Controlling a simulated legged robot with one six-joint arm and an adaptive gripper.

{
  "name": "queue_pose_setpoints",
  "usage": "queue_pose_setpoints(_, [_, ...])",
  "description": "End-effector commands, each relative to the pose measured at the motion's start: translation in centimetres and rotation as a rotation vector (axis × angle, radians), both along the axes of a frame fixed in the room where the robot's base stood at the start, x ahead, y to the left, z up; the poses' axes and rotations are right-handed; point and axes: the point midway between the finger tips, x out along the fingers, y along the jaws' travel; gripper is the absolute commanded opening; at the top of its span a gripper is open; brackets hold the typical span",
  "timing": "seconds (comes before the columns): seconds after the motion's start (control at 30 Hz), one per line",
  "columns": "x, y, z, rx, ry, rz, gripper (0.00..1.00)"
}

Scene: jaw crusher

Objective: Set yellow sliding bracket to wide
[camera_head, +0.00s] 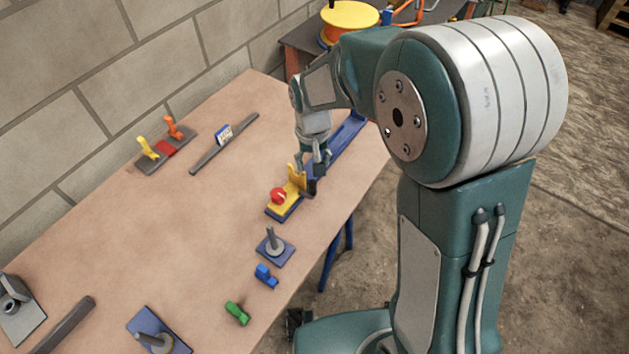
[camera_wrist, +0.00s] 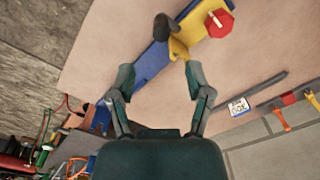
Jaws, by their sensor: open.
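The yellow sliding bracket (camera_head: 297,178) sits on the near end of a long blue rail (camera_head: 345,138), with a red knob (camera_head: 278,196) on it. It also shows in the wrist view (camera_wrist: 188,42), with its upright plate close to the right fingertip. A dark rounded post (camera_wrist: 163,27) stands beside the plate. My gripper (camera_head: 315,163) is above the rail, just behind the bracket's plate. In the wrist view my gripper (camera_wrist: 160,78) is open, with its fingers spread and nothing between them. I cannot tell whether a finger touches the bracket.
A dark bar with a label (camera_head: 223,135) and a plate with yellow and orange levers (camera_head: 165,147) lie left of the rail. A plate with a grey peg (camera_head: 273,248), a blue piece (camera_head: 266,275) and a green piece (camera_head: 237,313) lie nearer. The table's middle is clear.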

Motion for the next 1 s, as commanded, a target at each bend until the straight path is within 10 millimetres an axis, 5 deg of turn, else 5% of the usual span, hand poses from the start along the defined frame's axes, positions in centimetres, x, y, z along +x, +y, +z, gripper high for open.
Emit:
queue_pose_setpoints(0.5, [-0.1,-0.2,-8.7,0.001,0.003,-0.001,0.65])
queue_pose_setpoints(0.93, [0.0,-0.1,-10.1,0.0,-0.001,0.0,0.65])
queue_pose_setpoints(0.97, [0.0,-0.1,-10.1,0.0,-0.001,0.0,0.61])
queue_pose_setpoints(1.0, [0.0,-0.1,-10.1,0.0,-0.001,0.0,0.43])
